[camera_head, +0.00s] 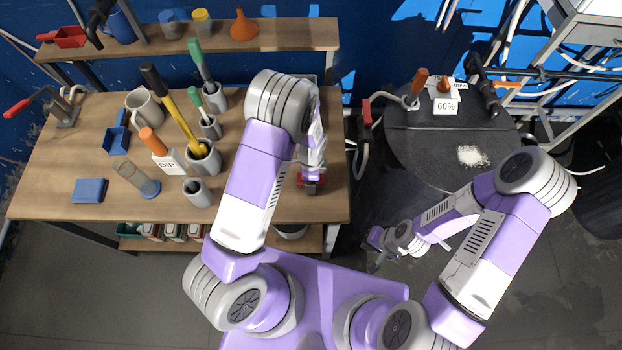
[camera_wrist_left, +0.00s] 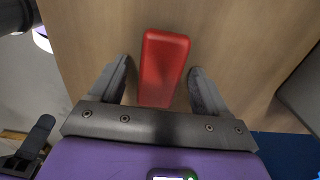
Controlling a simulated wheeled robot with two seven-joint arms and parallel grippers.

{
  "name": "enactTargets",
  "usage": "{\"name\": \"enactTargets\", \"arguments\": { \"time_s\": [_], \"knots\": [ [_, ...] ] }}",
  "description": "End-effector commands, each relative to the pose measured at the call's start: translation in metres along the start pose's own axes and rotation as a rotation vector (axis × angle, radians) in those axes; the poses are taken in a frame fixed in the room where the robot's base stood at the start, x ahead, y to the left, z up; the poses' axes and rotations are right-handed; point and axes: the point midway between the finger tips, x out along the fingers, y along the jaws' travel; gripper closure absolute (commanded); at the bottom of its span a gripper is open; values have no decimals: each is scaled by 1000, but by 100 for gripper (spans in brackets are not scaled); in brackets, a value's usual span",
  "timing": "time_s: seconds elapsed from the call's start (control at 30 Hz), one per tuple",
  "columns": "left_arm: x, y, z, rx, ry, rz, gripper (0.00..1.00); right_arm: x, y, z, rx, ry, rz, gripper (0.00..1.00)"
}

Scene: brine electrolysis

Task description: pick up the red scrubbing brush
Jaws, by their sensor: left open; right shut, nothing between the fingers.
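The red scrubbing brush (camera_wrist_left: 163,65) lies on the wooden table in the left wrist view, a plain red block shape. My left gripper (camera_wrist_left: 158,72) is open, with one finger on each side of the brush and a gap showing beside it. In the head view only bits of red show around my left gripper (camera_head: 311,184), near the table's right end; my arm hides most of the brush. My right gripper (camera_head: 376,262) is shut and empty, low between the table and the round dark table.
The wooden table (camera_head: 60,165) holds several grey cups (camera_head: 199,192) with tools, a mug (camera_head: 146,106), a glass cylinder (camera_head: 136,178) and a blue block (camera_head: 89,190) left of my left arm. The round dark table (camera_head: 420,140) at right carries white powder (camera_head: 472,156) and a 60% card (camera_head: 446,107).

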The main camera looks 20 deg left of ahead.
Motion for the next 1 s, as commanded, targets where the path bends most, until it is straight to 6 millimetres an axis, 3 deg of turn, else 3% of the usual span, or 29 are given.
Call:
{"name": "enactTargets", "arguments": {
  "time_s": [0.3, 0.7, 1.0],
  "knots": [
    [7, 0, 0, -1, 1, 0, 23, 0, 0, 0, 0, 0, 0, 100],
    [7, 0, 0, -1, 1, 0, 80, 0, 0, 0, 0, 0, 0, 100],
    [-1, -1, 0, 0, 2, -2, 80, 0, 0, 0, 0, 0, 0, 100]
  ]
}}
